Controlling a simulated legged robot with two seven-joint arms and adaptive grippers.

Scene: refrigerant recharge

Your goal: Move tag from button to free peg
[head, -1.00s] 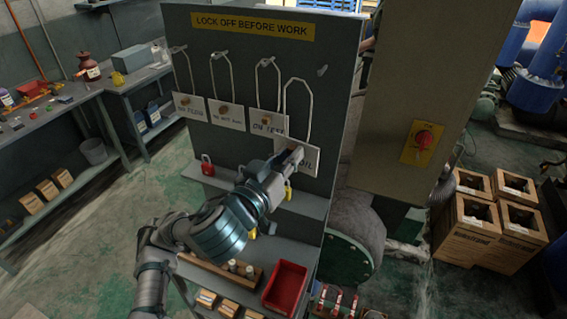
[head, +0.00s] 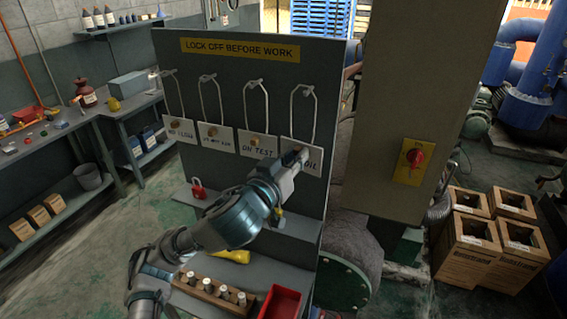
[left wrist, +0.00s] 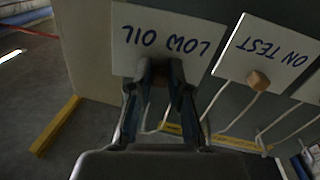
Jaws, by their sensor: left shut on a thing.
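The LOW OIL tag (head: 314,167) is a white card on a pale wire loop, at the right end of the grey lock-off board (head: 235,105). My left gripper (head: 299,155) is shut on the card; in the left wrist view the fingers (left wrist: 162,72) grip the edge of the tag (left wrist: 180,32). The loop's top is at the rightmost peg (head: 305,90); whether it is fully over the peg is too small to tell. The red button (head: 415,156) on its yellow plate is bare, on the column to the right. My right gripper is not in view.
Three other tags hang left of it on their own pegs, the nearest being ON TEST (head: 257,147). A red padlock (head: 198,189) and a yellow item (head: 232,256) are below on the board's shelves. A red bin (head: 281,303) stands lower down.

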